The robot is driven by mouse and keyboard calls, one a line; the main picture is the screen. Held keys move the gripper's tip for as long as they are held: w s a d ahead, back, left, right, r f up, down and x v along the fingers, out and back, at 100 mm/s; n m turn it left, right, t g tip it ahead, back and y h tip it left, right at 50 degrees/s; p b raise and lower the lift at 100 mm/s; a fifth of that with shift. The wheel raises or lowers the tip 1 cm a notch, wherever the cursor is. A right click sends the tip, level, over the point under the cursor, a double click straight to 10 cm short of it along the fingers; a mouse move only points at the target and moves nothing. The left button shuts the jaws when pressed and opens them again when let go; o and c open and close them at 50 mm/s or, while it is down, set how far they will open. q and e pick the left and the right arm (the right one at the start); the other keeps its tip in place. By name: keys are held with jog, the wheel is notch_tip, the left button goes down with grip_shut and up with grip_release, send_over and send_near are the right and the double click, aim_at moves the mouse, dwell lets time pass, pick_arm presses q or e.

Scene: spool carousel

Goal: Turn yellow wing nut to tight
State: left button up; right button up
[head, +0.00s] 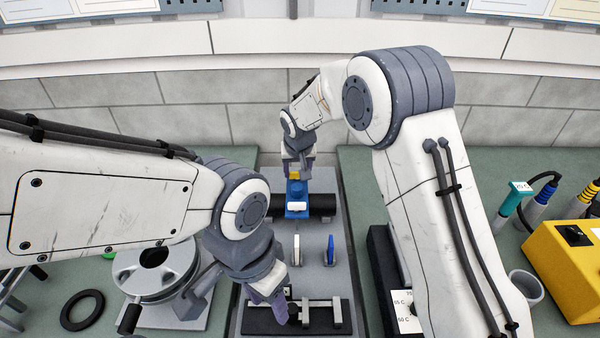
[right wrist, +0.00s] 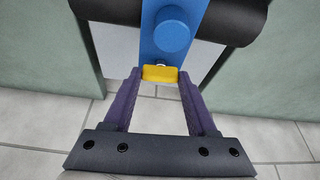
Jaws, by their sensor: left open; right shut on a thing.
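The yellow wing nut (head: 294,175) sits at the far end of a blue bracket (head: 297,190) that lies across a black roller. In the right wrist view the wing nut (right wrist: 160,74) is a small yellow block on a metal stud at the end of the blue bracket (right wrist: 178,45). My right gripper (head: 296,172) reaches it from the far side and is shut on it, with the purple fingers (right wrist: 160,78) on its two ends. My left gripper (head: 281,308) is open, low over the near black fixture. Whether it touches the fixture cannot be told.
A white upright tab (head: 296,250) and a blue-and-white one (head: 330,250) stand on the grey plate. The black fixture with a metal bar (head: 320,302) is nearest. A grey reel (head: 155,270) and black ring (head: 82,310) are left; a yellow box (head: 568,265) and cup (head: 527,287) right.

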jog(key=shift+w+a+r+m+b, duration=0.15)
jog(key=shift+m+b, duration=0.2)
jog(key=shift+m, duration=0.15)
jog(key=o, duration=1.1)
jog(key=b+v, duration=0.2)
jog(key=v, duration=0.8)
jog(key=shift+a+r, duration=0.1)
jog(key=shift+r, duration=0.05)
